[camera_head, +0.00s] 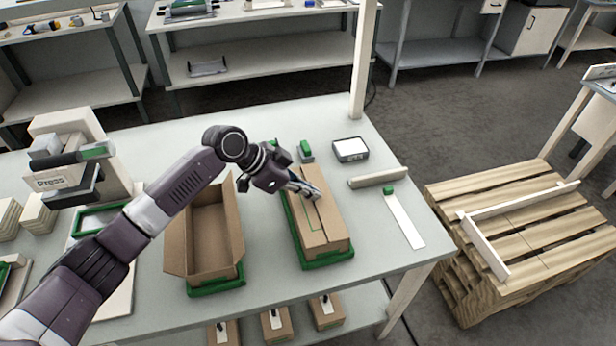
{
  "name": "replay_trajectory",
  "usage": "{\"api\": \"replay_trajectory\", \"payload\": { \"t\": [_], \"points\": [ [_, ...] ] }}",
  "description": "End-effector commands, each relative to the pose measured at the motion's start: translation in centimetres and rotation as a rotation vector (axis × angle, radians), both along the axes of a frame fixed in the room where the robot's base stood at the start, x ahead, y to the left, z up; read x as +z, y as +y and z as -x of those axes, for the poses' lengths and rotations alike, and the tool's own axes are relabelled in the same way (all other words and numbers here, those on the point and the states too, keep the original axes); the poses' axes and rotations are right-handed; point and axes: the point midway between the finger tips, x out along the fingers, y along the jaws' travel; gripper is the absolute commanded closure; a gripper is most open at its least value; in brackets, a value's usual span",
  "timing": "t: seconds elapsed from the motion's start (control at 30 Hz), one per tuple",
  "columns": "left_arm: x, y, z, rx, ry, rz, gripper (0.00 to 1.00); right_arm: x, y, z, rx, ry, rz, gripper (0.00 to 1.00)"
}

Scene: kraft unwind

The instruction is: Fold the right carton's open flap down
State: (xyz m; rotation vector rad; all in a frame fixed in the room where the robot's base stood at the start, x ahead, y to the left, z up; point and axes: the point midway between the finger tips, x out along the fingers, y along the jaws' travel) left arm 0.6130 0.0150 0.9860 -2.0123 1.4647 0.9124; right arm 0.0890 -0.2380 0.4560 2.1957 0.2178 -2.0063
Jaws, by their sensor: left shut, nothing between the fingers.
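The right carton (328,235) is a brown box in a green-edged holder (327,259) on the grey table. Its top panels look flat, with a seam running lengthwise and a thin green outline on the top. I see no flap of it clearly standing up. My left gripper (312,194) is shut and empty, its fingertips at the far part of the carton's top. I cannot tell if they touch it. The gripper and wrist hide the carton's far left corner. My right gripper is not in view.
The left carton (208,262) stands open in its own green holder. A press (70,175) stands at the table's left. A small scale-like box (350,149), a beige bar (377,179) and a white strip (405,222) lie to the right. A wooden pallet (520,235) stands beyond the table's right edge.

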Motion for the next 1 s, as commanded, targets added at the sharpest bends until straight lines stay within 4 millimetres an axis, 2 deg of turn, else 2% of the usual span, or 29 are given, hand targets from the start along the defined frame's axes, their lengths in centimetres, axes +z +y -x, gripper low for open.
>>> {"api": "replay_trajectory", "payload": {
  "t": [0.43,0.77,1.0],
  "points": [
    [-0.6,0.0,0.1,-0.001,0.0,0.001,1.0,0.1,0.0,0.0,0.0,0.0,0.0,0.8],
    [-2.3,0.3,0.2,-0.001,-0.022,0.076,1.0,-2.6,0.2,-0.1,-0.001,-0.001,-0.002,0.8],
    [-2.3,0.4,0.3,-0.001,-0.024,0.087,1.0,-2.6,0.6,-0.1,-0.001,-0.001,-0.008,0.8]
  ]
}}
